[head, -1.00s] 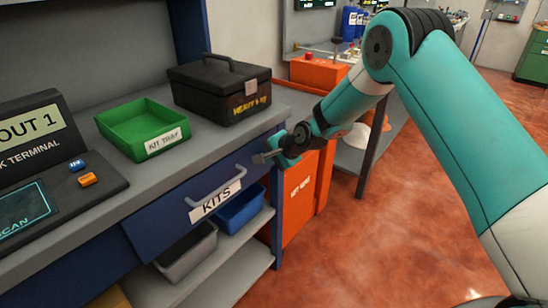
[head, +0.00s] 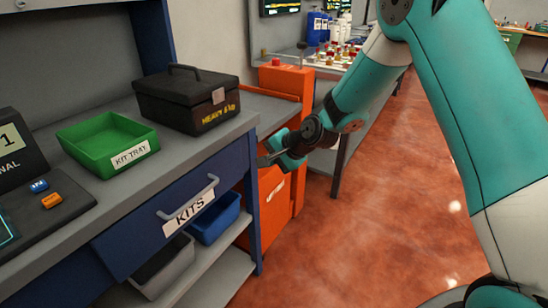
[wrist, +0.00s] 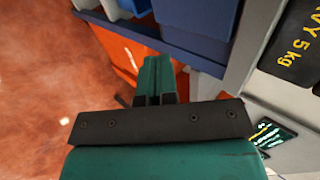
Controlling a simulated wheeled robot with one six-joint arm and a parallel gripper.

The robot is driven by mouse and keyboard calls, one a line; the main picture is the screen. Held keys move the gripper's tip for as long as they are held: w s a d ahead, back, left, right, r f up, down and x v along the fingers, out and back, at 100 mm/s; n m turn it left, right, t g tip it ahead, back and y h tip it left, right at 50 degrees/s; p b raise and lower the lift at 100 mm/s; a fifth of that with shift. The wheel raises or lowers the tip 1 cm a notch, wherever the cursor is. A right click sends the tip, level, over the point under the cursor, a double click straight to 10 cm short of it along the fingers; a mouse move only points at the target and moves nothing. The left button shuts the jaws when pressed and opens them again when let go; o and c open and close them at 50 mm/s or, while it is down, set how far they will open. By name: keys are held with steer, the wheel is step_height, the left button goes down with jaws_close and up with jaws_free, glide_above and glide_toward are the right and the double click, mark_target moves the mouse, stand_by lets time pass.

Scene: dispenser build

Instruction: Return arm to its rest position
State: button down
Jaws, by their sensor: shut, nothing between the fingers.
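My gripper (head: 268,160) is at the end of my teal arm, in front of the orange cabinet and just right of the blue KITS drawer front. In the wrist view my gripper's fingers (wrist: 154,80) are together with nothing between them. The KITS drawer (head: 180,212) looks closed under the counter. In the head view my gripper looks apart from the counter and the drawer handle.
A green kit tray (head: 108,143) and a black box marked heavy (head: 190,98) stand on the grey counter (head: 150,190). Blue (head: 214,220) and grey (head: 160,268) bins sit on the shelf below. An orange cabinet (head: 280,95) stands beside the counter. The red floor (head: 370,230) on the right is clear.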

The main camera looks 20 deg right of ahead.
steer(key=s+a+r+n+g+p, duration=0.2)
steer(key=s+r+n+p, duration=0.15)
steer(key=s+r, duration=0.45)
steer(key=s+a+r+n+g+p, duration=0.25)
steer(key=s+r+n, duration=0.25)
steer(key=s+r, duration=0.35)
steer(key=s+r+n+g+h+p, duration=0.1)
steer(key=s+r+n, duration=0.3)
steer(key=s, duration=0.5)
steer(key=s+r+n+g+p, duration=0.2)
steer(key=s+r+n, duration=0.2)
steer(key=s, duration=0.5)
steer(key=shift+s+d+r+n+h, duration=0.35)
steer(key=shift+d+h, duration=0.05)
steer(key=shift+d, duration=0.05)
